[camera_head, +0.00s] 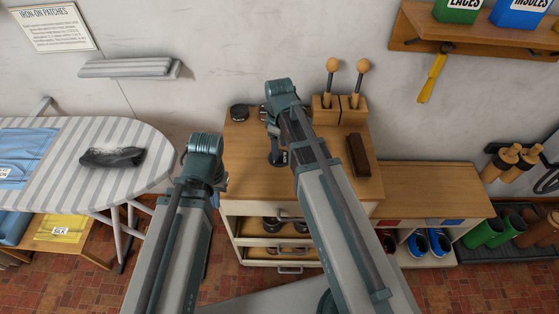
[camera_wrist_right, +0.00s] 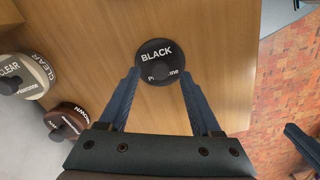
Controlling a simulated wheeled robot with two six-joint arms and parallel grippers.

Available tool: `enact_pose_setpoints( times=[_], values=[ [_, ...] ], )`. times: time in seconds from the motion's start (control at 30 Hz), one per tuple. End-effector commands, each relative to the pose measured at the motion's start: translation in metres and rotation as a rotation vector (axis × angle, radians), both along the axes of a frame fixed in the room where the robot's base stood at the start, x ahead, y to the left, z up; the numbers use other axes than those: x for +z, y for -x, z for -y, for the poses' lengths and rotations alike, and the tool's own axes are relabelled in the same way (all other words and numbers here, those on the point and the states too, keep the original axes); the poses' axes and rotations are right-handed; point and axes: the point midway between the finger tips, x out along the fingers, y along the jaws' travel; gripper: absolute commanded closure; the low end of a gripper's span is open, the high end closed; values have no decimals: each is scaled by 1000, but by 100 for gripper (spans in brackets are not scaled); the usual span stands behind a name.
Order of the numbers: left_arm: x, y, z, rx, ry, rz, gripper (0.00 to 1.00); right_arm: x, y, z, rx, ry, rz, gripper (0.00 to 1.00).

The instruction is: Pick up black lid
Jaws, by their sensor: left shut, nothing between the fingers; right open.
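The black lid (camera_wrist_right: 160,72), a round dark disc marked "BLACK" with a small knob, is on the wooden top in the right wrist view. My right gripper (camera_wrist_right: 158,78) is open, with its fingertips at either side of the lid's near half. Whether they touch it I cannot tell. In the head view my right gripper (camera_head: 278,159) points down over the wooden cabinet top, and the lid is largely hidden there. My left gripper (camera_head: 221,186) is shut and empty, by the cabinet's left edge.
Tins marked "CLEAR" (camera_wrist_right: 24,76) and "BROWN" (camera_wrist_right: 66,122) stand left of the lid in the wrist view. On the cabinet top (camera_head: 245,150) are a brush holder (camera_head: 325,114) and a dark brown block (camera_head: 358,155). An ironing board (camera_head: 130,180) stands left.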

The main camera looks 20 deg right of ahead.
Motion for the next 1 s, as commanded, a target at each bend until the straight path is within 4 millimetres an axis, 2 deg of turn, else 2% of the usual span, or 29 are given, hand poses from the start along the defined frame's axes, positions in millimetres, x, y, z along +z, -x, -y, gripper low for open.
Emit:
enact_pose_setpoints(
  times=[0.03,0.13,0.43,0.47,0.8,1.0],
  values=[
    [-14,0,0,0,0,0,100,-14,1,1,0,0,0,35],
    [-23,0,0,0,0,0,100,-23,0,0,0,0,0,35],
    [-23,0,0,0,0,0,100,-23,0,0,-1,0,0,35],
    [-23,0,0,0,0,0,100,-23,0,0,-1,0,0,39],
    [-23,0,0,0,0,0,100,-23,0,0,-1,0,0,100],
    [-23,0,0,0,0,0,100,-23,0,0,-1,0,0,100]
  ],
)
